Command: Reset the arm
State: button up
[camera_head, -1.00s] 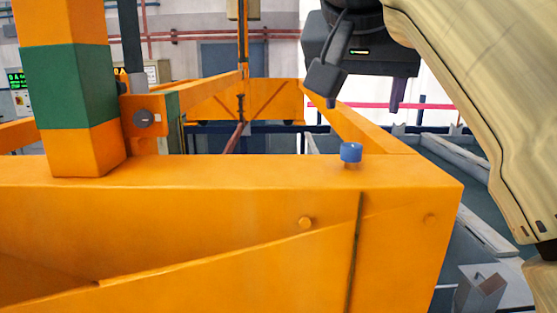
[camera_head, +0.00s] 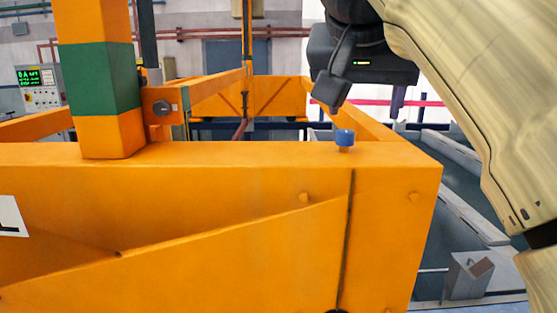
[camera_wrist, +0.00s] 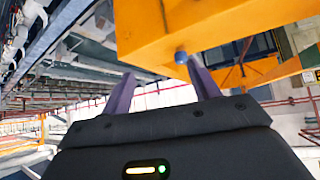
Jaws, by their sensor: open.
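My gripper (camera_head: 366,104) is at the upper right of the head view, at the end of my arm. Its two purple fingers are spread apart, with nothing between them. In the wrist view the fingers (camera_wrist: 160,68) are also apart and empty. A small blue-capped knob (camera_head: 345,137) stands on top of the orange frame (camera_head: 230,185), just below the gripper in the head view. In the wrist view the blue cap (camera_wrist: 181,57) shows near the right fingertip; I cannot tell whether they touch.
The orange frame fills the lower left, with an orange and green post (camera_head: 100,80) rising from it. A control panel (camera_head: 42,88) stands at the far left. Grey rails and a grey metal box (camera_head: 468,277) lie at the lower right.

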jog(key=w+d+f+n+g+y+b, duration=0.1)
jog(key=w+f, duration=0.2)
jog(key=f, duration=0.7)
jog(key=w+d+f+n+g+b, duration=0.1)
jog(key=w+f, duration=0.2)
jog(key=f, duration=0.8)
jog(key=w+f+n+g+y+b, duration=0.1)
jog(key=w+f+b, duration=0.15)
jog(key=f, duration=0.75)
jog(key=s+d+f+g, duration=0.1)
jog(key=s+f, duration=0.2)
jog(key=f, duration=0.6)
jog(key=s+f+b, duration=0.1)
jog(key=s+f, duration=0.3)
jog(key=f, duration=0.5)
jog(key=s+d+f+n+g+y, duration=0.1)
jog(key=s+f, duration=0.3)
jog(key=f, duration=0.4)
jog(key=shift+s+d+f+g+b, duration=0.25)
jog(key=shift+d+f+g+b, duration=0.05)
jog(key=shift+f+b, duration=0.1)
jog(key=shift+a, duration=0.1)
